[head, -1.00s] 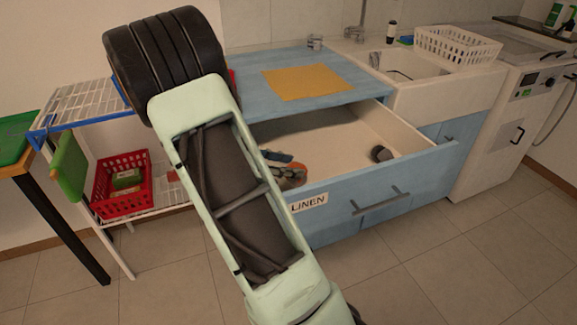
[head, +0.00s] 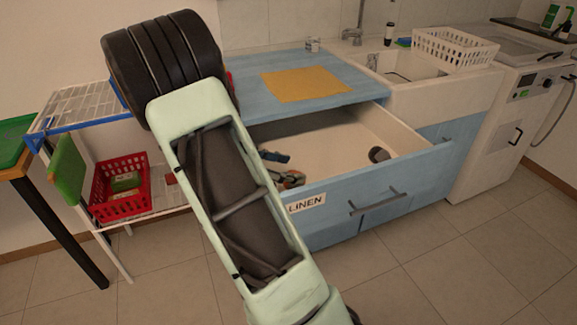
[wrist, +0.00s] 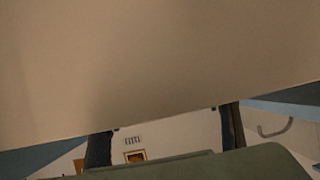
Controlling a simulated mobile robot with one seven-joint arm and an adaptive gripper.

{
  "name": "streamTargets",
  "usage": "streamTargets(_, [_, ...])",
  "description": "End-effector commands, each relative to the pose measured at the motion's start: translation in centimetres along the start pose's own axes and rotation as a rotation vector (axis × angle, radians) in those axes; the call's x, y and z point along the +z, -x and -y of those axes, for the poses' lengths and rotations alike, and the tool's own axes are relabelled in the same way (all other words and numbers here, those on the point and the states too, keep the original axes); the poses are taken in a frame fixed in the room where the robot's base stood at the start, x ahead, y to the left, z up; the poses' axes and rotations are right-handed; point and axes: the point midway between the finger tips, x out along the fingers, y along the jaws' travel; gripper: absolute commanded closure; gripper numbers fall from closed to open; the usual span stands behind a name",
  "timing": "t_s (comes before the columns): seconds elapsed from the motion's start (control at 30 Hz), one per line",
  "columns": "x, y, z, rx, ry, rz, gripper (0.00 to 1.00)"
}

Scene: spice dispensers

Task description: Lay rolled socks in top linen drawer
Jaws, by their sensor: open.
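The linen drawer (head: 340,205) is pulled open under the blue counter and bears a white "LINEN" label. A small dark grey roll (head: 378,155), which looks like rolled socks, lies inside near its right end. My gripper shows in the wrist view (wrist: 167,122) as two dark fingers standing well apart, with nothing seen between them. A large plain beige surface fills most of that view. In the head view my arm hides much of the drawer's left end. Grey and orange parts (head: 291,180) show beside it there, and I cannot tell clearly what they are.
A yellow cloth (head: 306,84) lies on the blue counter (head: 245,65). A sink with a white basket (head: 455,48) and a white appliance (head: 515,100) stand right. A wire shelf with a red basket (head: 122,188) stands left. The floor in front is clear.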

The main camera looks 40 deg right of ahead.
Motion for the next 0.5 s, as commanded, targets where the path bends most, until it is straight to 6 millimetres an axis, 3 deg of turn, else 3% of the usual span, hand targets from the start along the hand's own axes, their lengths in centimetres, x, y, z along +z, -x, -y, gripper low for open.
streamTargets(0.17, [-0.7, 1.5, 0.3, -0.012, 0.009, 0.008, 0.41])
streamTargets(0.5, [-0.7, 9.5, 0.2, -0.011, 0.001, 0.004, 0.41])
